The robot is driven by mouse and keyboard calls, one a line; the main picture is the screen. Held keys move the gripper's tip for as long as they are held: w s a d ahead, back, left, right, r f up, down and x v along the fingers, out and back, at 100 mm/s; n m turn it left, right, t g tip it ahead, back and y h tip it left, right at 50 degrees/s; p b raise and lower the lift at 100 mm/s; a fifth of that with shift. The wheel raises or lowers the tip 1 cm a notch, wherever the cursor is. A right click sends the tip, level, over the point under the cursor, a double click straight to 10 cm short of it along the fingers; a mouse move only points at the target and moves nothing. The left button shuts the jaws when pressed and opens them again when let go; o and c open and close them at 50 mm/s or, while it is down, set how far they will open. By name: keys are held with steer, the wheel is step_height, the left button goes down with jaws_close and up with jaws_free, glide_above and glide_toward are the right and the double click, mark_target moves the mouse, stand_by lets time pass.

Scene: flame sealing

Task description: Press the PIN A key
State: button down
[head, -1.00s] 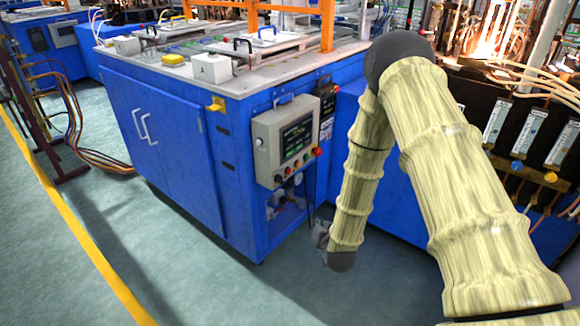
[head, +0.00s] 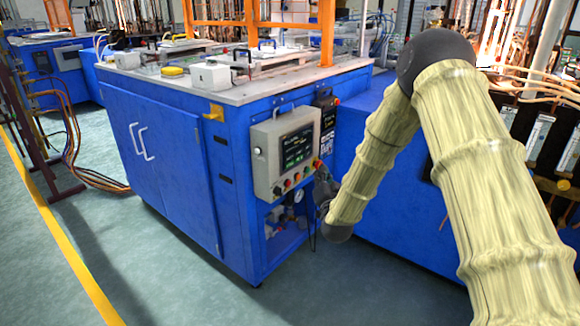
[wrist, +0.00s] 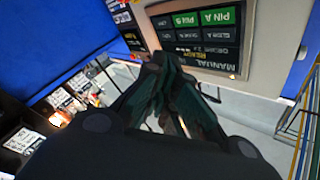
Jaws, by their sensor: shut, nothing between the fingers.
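The PIN A key (wrist: 220,17) is a green, white-lettered key on the touch screen of the control box. The text appears upside down in the wrist view. In the head view the screen (head: 297,147) sits on the face of the grey control box (head: 263,160), too small to read. My gripper (wrist: 160,65) is shut and empty, its tips in front of the lower left part of the screen in the wrist view, apart from the PIN A key. Whether it touches the panel cannot be told. In the head view my gripper (head: 324,180) is beside the box's lower right corner.
Coloured buttons (head: 298,180) line the box below the screen. A black controller (head: 328,122) hangs to its right. The blue cabinet (head: 160,160) carries the box, with gauges (head: 297,197) in an opening below. Green floor (head: 90,230) lies clear in front.

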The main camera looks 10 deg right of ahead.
steer(key=w+a+b, duration=0.1)
steer(key=w+a, duration=0.4)
steer(key=w, duration=0.1)
steer(key=shift+w+a, duration=0.2)
steer(key=shift+w, duration=0.2)
steer(key=shift+w+a, duration=0.1)
stand_by(1.5)
steer(key=shift+w+a, duration=0.2)
steer(key=shift+w, duration=0.05)
steer(key=shift+w+a, duration=0.2)
steer(key=shift+w, duration=0.05)
stand_by(0.9)
steer(key=shift+d, duration=0.1)
steer(key=shift+s+d, duration=0.35)
steer(key=shift+s, duration=0.25)
steer(key=shift+s+d, duration=0.1)
steer(key=s+d, duration=0.1)
steer(key=s, duration=0.1)
steer(key=s+d, duration=0.1)
steer(key=d, duration=0.1)
steer(key=shift+s+p, duration=0.3)
steer(key=shift+s, duration=0.05)
stand_by(0.4)
